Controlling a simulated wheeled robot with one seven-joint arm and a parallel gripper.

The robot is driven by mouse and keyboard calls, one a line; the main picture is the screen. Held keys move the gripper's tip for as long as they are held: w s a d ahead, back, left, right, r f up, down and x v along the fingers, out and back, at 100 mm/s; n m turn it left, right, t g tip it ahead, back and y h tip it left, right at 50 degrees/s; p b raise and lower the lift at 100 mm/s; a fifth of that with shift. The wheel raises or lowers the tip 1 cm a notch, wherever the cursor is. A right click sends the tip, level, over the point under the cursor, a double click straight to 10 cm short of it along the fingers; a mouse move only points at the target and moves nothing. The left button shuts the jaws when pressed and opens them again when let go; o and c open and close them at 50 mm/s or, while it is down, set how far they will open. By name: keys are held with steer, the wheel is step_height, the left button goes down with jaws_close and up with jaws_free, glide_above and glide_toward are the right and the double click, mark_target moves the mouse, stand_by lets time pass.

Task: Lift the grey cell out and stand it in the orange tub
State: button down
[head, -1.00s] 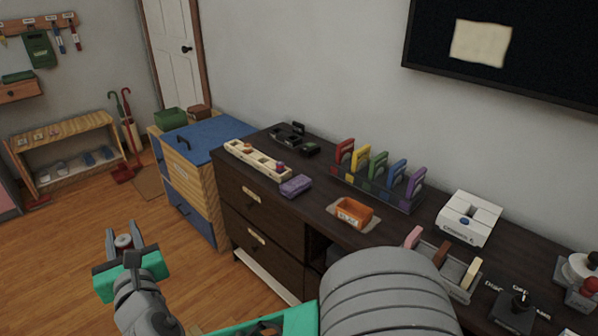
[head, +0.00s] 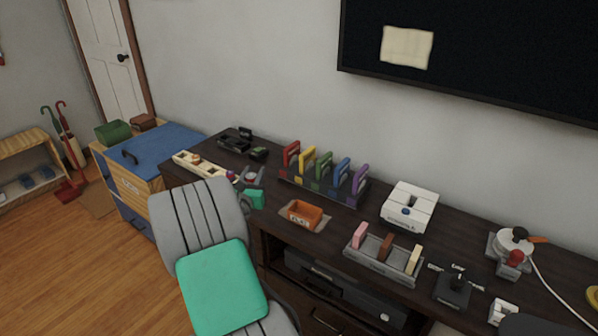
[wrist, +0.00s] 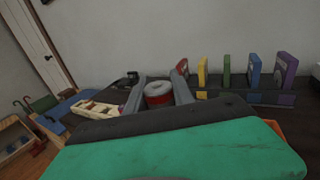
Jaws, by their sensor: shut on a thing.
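My gripper (head: 252,176) is shut on the grey cell (wrist: 158,94), a short cylinder with a grey end and a red band, held between the two fingers in the wrist view. In the head view the gripper is above the dresser's front area, to the left of the orange tub (head: 304,214) and apart from it. The tub is small and open, has a label on its front and sits on a pale mat. Only an orange sliver of it shows in the wrist view, behind my green gripper body. The tub's inside looks empty.
A pale wooden rack (head: 187,160) is left of my gripper. A row of coloured upright pieces (head: 322,172) stands behind the tub. A grey tray with several blocks (head: 382,262) and a white device (head: 410,206) are to the right. A black screen hangs above.

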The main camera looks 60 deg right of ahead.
steer(key=s+d+f+m+g, duration=0.2)
steer(key=s+d+f+g, duration=0.1)
steer(key=s+d, duration=0.75)
steer(key=b, duration=0.4)
glide_above(301, 211)
step_height(301, 211, down, 4)
steer(key=f, duration=0.1)
steer(key=shift+h, duration=0.4)
steer(key=shift+d+f+b, duration=0.1)
steer(key=shift+f+b, duration=1.4)
steer(key=shift+f, duration=0.65)
steer(key=c, duration=1)
jaws_free()
steer(key=a, duration=0.5)
steer(key=s+a, duration=0.1)
steer(key=a, duration=0.1)
steer(key=shift+a, duration=0.4)
steer(key=shift+m, duration=0.3)
